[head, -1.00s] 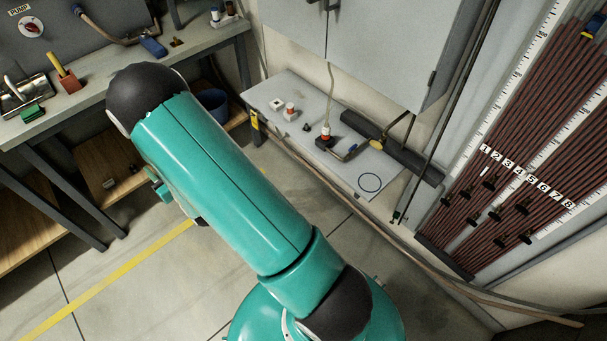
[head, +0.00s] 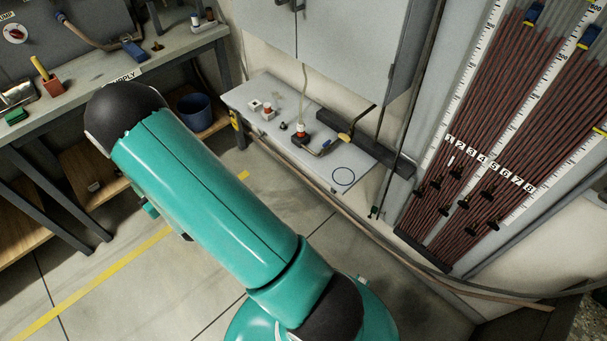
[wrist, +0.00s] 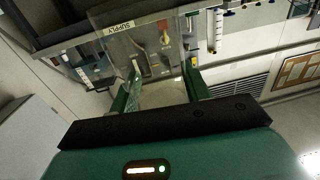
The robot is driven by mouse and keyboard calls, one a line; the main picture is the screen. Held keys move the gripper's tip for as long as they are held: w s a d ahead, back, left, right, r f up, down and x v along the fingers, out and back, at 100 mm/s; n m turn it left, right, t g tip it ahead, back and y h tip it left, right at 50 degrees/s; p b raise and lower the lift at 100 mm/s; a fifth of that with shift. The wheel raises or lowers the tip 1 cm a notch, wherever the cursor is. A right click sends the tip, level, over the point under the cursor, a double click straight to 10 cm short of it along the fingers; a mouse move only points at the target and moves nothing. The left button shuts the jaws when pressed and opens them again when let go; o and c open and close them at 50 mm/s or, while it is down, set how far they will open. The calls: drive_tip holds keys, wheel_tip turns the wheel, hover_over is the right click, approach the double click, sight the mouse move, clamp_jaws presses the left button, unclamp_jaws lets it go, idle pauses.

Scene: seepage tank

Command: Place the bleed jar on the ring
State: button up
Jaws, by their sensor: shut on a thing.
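The ring (head: 343,185) is a thin dark circle on the right end of the pale grey shelf (head: 240,97) in the head view. Nothing stands on it. My gripper (wrist: 162,84) shows in the wrist view, its two green fingers apart and shut on a pale, see-through thing, which I take for the bleed jar (wrist: 163,94). Its lower part is hidden by my dark gripper body. In the head view my arm hides the gripper and the jar. The gripper is well away from the ring.
The shelf also bears a valve with a red part (head: 302,131), a hose and small fittings. A grey cabinet (head: 335,50) hangs above it. A workbench (head: 65,100) and blue bucket (head: 195,110) are at left. A tube board (head: 480,140) stands at right. Floor between is open.

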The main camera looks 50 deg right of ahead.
drive_tip(key=s+d+f+m+g+h, duration=0.2)
drive_tip(key=s+d+m+g+h, duration=0.15)
drive_tip(key=s+d+h, duration=0.5)
drive_tip(key=s+d+f+m+g+h, duration=0.15)
drive_tip(key=s+d+m+h, duration=0.3)
drive_tip(key=d, duration=0.65)
drive_tip(key=s+d+m+g+h, duration=0.2)
drive_tip(key=s+d+m+g, duration=0.35)
drive_tip(key=s, duration=0.45)
drive_tip(key=s+d+m+g+h, duration=0.2)
drive_tip(key=s+d+m+g, duration=0.2)
drive_tip(key=s+g, duration=0.5)
drive_tip(key=s+d+t, duration=0.1)
drive_tip(key=s+d, duration=0.1)
drive_tip(key=d, duration=0.7)
drive_tip(key=s+d+t, duration=0.1)
drive_tip(key=s+d, duration=0.2)
drive_tip(key=d, duration=0.6)
drive_tip(key=shift+n, duration=0.35)
drive_tip(key=f, duration=0.6)
drive_tip(key=shift+w+d, duration=0.2)
drive_tip(key=shift+d, duration=0.1)
drive_tip(key=shift+d+f, duration=0.15)
drive_tip(key=shift+f, duration=0.05)
drive_tip(key=shift+f, duration=0.1)
drive_tip(key=o, duration=1)
drive_tip(key=shift+c, duration=0.2)
